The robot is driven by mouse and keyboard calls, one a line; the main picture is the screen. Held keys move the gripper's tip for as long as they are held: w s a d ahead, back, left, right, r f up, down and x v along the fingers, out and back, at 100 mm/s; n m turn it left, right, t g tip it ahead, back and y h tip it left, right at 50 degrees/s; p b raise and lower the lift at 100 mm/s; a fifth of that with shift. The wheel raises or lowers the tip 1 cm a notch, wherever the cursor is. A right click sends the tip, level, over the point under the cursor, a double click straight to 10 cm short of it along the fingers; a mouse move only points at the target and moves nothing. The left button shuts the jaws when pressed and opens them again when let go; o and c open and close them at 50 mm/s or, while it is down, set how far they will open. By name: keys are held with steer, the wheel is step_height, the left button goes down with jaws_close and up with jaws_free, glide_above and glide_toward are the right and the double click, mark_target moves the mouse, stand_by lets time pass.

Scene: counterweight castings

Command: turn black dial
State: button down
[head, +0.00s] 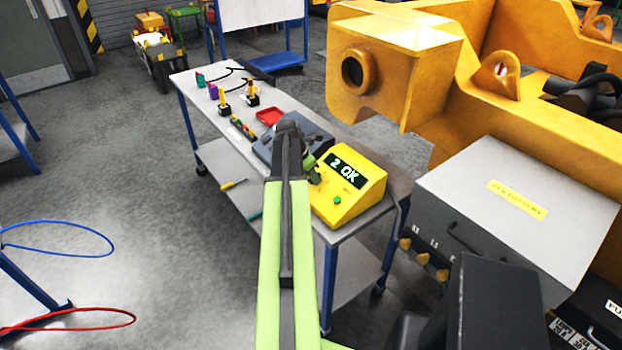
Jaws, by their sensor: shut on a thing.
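A yellow instrument box (366,195) stands on the near end of the workbench. Its display reads "2 OK", and a green button (337,200) is on its sloped front. My gripper (315,175) is at the left side of this front, just left of the display. It is shut on the black dial, which is mostly hidden by the jaws and my arm. How far the dial is turned cannot be seen.
The grey workbench (211,150) also bears a dark grey unit beside the box, a red tray (270,116) and several small tools. A large yellow casting (393,60) stands behind right. A grey battery cabinet (520,210) is at the right. Open floor lies left.

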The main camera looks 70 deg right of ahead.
steer(key=shift+s+d, duration=0.1)
steer(key=shift+d, duration=0.15)
steer(key=shift+r+m, duration=0.1)
steer(key=shift+m, duration=1)
steer(key=m+h, duration=0.1)
steer(key=m, duration=0.3)
steer(key=shift+s, duration=0.1)
steer(key=m+b, duration=0.1)
steer(key=m, duration=0.5)
steer(key=shift+a+m+h, duration=0.1)
steer(key=shift+m+h, duration=0.2)
steer(key=m, duration=0.5)
steer(key=shift+a+f+b, duration=0.1)
steer(key=shift+f+b, duration=0.1)
steer(key=shift+b, duration=0.1)
steer(key=m, duration=0.5)
steer(key=shift+h+b, duration=0.3)
steer(key=shift+h, duration=0.1)
steer(key=shift+m, duration=0.4)
